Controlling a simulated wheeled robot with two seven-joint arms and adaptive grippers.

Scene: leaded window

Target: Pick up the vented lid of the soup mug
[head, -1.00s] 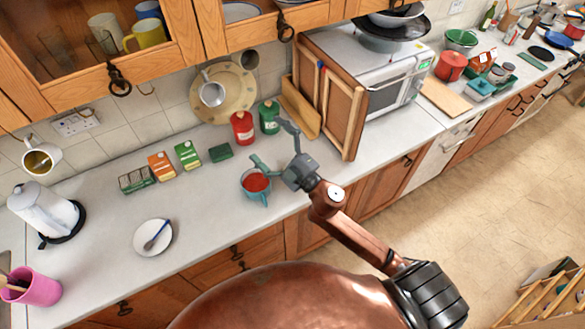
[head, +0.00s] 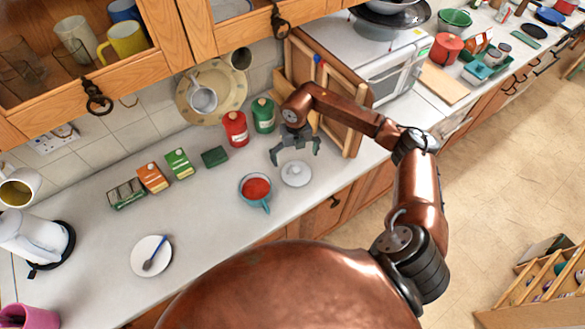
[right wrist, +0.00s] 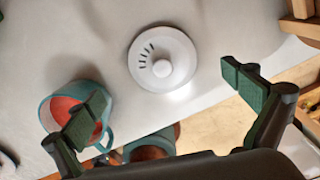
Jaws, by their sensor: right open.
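The vented lid (head: 296,174) is a white disc with a round knob. It lies on the counter to the right of the soup mug. In the right wrist view the lid (right wrist: 163,60) shows dark vent slots on one side of its knob. The teal soup mug (head: 255,189) stands uncovered with red soup in it. It also shows in the right wrist view (right wrist: 60,105), partly behind a finger. My right gripper (head: 295,158) is open and empty, pointing down above the counter just behind the lid. Its fingers (right wrist: 168,103) are spread wide in the right wrist view. My left gripper is out of view.
Red (head: 236,129) and green (head: 263,115) canisters stand behind, near the wall. A wooden board (head: 343,100) and the microwave (head: 385,65) are to the right. Small boxes (head: 153,178) and a plate with a spoon (head: 151,256) are to the left.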

